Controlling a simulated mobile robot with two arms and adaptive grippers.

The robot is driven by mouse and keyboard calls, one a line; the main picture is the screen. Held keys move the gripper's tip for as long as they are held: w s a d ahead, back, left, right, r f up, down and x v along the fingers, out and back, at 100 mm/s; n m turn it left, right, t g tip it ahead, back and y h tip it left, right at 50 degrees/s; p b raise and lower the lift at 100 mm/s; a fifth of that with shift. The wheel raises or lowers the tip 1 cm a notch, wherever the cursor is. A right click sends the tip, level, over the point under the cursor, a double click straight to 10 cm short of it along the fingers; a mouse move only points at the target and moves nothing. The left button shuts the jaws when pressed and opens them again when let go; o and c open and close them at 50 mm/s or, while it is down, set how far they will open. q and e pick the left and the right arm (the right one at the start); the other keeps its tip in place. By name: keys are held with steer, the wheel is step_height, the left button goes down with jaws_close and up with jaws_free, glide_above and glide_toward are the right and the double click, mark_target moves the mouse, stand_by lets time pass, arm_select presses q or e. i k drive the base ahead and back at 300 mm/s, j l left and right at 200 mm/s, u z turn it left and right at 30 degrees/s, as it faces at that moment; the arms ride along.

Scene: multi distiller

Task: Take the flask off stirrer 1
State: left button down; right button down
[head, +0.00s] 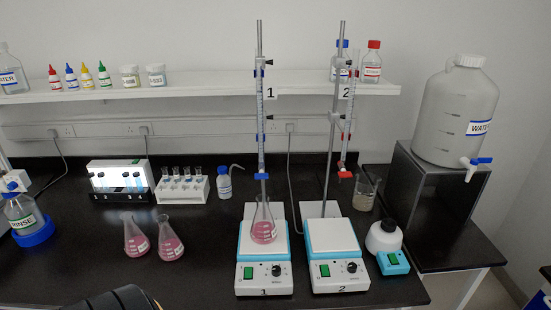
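A conical flask (264,230) with pink liquid and a white label stands upright on the white top plate of stirrer 1 (264,273), the left blue-and-white stirrer marked 1. Burette 1 (261,120) hangs straight above it on a stand; its lower end comes down at the flask's mouth, and whether it reaches inside is hard to tell. A dark rounded part, probably of my own arm, shows at the bottom left edge. No fingertips of either gripper are in view.
Stirrer 2 (335,262) stands close on the right, its plate without a flask, with burette 2 (348,115) above. Two more pink flasks (136,238) (170,242) stand left on the black bench. Bare bench (208,270) lies between them and stirrer 1. A shelf (200,92) runs behind.

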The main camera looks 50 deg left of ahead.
mark_target(263, 231)
steer(key=u, duration=1.6)
steer(key=l, duration=0.1)
